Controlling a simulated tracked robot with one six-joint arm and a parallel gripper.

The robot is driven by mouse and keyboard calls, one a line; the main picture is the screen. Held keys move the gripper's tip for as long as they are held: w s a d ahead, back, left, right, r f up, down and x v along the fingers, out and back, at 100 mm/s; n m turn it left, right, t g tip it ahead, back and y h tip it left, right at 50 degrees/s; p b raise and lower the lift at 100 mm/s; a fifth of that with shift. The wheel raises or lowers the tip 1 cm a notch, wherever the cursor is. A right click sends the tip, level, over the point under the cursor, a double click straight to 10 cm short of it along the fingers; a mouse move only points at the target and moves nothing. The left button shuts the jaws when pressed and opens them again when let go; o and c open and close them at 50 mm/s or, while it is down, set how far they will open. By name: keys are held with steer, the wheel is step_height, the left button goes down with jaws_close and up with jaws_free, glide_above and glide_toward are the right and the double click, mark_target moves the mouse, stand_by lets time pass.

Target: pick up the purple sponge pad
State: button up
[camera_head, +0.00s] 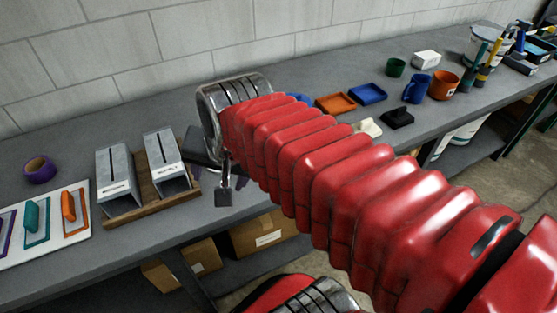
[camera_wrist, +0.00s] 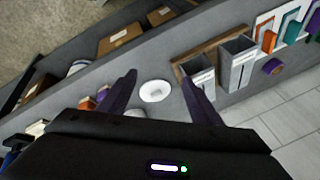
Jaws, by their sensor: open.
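My gripper (camera_wrist: 158,78) is open, its two dark fingers spread over the grey bench in the wrist view. A white round object (camera_wrist: 155,90) shows between the fingers, which look empty. In the head view my arm hides much of the gripper; one dark finger (camera_head: 224,192) hangs near the bench's front edge. I cannot clearly make out a purple sponge pad. A purple patch (camera_head: 5,232) is on a white board (camera_head: 85,226) at the left edge, cut off by the frame. A purple tape roll (camera_head: 38,170) lies behind the board; it also shows in the wrist view (camera_wrist: 273,66).
Two grey metal slotted holders (camera_head: 115,175) stand on a wooden base (camera_head: 135,212), left of my gripper. Teal and orange pieces sit on the white board. An orange tray (camera_head: 337,103), a blue tray (camera_head: 368,93) and mugs (camera_head: 417,88) stand right. Boxes (camera_head: 262,233) lie below.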

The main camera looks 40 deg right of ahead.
steer(key=w+d+f+m, duration=0.1)
steer(key=d+m, duration=0.9)
steer(key=m, duration=0.4)
steer(key=w+d+f+m+g, duration=0.1)
steer(key=d+m, duration=1)
steer(key=m, duration=0.3)
steer(key=shift+f+m+h, duration=0.25)
steer(key=shift+m+h, duration=0.05)
steer(key=shift+w+d+f, duration=0.1)
steer(key=shift+w, duration=0.05)
steer(key=shift+x, duration=4.2)
steer(key=shift+x, duration=2.65)
